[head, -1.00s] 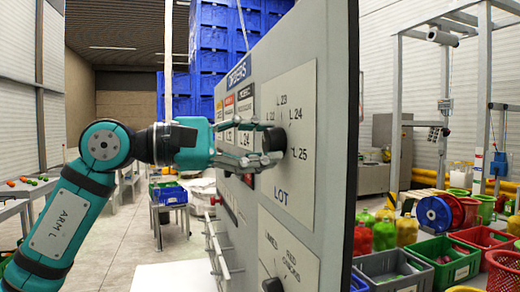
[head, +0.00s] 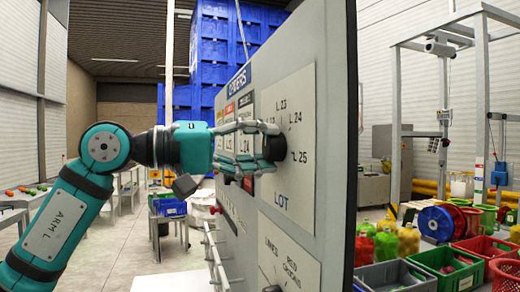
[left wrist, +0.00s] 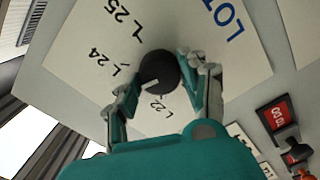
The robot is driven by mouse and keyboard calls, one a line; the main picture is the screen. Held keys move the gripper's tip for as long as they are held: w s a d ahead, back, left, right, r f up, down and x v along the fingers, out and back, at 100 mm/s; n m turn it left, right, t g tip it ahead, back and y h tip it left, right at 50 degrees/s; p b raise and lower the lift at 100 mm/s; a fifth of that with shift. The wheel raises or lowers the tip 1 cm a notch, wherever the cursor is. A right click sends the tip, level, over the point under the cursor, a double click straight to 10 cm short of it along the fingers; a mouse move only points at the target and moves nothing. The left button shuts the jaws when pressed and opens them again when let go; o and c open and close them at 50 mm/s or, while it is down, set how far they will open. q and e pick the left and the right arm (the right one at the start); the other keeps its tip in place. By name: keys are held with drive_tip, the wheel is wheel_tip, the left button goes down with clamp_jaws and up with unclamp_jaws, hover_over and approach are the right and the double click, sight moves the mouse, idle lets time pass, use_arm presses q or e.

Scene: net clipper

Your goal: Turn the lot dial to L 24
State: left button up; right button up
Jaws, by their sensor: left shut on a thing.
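The lot dial is a black round knob (head: 273,149) on a pale plate (head: 302,185) marked LOT, with L 23, L 24 and L 25 readable around it. My left gripper (head: 265,143) reaches in from the left and is shut on the dial. In the left wrist view the fingers sit on either side of the dial (left wrist: 162,68). Its white mark points to the lower left there, below the L 24 label (left wrist: 100,57) and toward a finger that hides the scale. L 22 shows beneath the dial. My right gripper is not in view.
The grey panel (head: 335,110) stands upright, with a second dial plate (head: 288,250) below the LOT plate. Rails (head: 215,255) stick out from its lower left. Blue crates (head: 215,45) are stacked behind. Coloured bins and jugs stand on the right.

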use_arm(q)
drive_tip(key=m, duration=0.6)
drive_tip(key=shift+f, duration=0.15)
drive_tip(key=shift+m, duration=0.4)
drive_tip(key=o, duration=1.2)
drive_tip(key=v, duration=1.2)
